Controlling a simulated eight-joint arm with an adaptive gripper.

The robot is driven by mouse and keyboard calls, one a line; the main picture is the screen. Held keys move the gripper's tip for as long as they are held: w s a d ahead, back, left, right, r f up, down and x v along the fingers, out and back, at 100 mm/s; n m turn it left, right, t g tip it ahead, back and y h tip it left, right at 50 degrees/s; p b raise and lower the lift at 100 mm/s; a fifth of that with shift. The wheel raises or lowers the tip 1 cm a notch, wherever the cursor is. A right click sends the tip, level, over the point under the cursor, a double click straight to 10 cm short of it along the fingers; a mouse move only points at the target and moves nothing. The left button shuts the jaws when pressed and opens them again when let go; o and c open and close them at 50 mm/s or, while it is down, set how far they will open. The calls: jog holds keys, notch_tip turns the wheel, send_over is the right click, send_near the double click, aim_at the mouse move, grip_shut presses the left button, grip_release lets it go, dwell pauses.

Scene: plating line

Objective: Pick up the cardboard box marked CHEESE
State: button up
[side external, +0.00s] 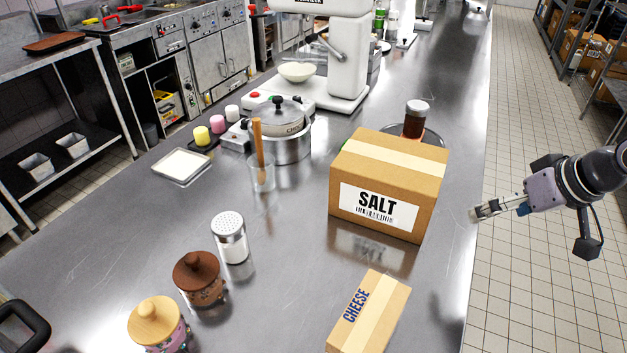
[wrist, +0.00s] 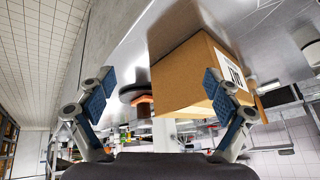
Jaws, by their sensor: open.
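The cardboard box marked CHEESE (side external: 368,318) lies on the steel counter at the bottom of the side external view, partly cut off by the lower edge. I cannot make it out in the wrist view. My gripper (side external: 482,211) is at the right, over or just past the counter's right edge, apart from the CHEESE box and up and to the right of it in the picture. In the wrist view my gripper (wrist: 163,103) has its two blue-padded fingers wide apart, with nothing held between them.
A larger cardboard box marked SALT (side external: 385,185) stands between my gripper and the pots; it also shows in the wrist view (wrist: 185,75). A salt shaker (side external: 230,238) and two lidded jars, brown (side external: 199,278) and pale-topped (side external: 157,323), stand left. Bare counter (side external: 300,290) lies between.

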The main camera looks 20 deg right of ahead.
jog(key=a+r+m+g, duration=0.3)
jog(key=a+r+m, duration=0.1)
jog(key=a, duration=1)
jog(key=m+g, duration=0.3)
jog(key=m, duration=0.2)
send_near(372, 313)
jog(key=a, duration=0.1)
jog(key=shift+s+f+h, duration=0.1)
jog(key=shift+f+h, duration=0.1)
jog(key=shift+h, duration=0.2)
jog(key=shift+d+f, duration=0.15)
jog(key=shift+f, duration=4.8)
jog(key=c, duration=1.8)
jog(key=shift+r, duration=0.1)
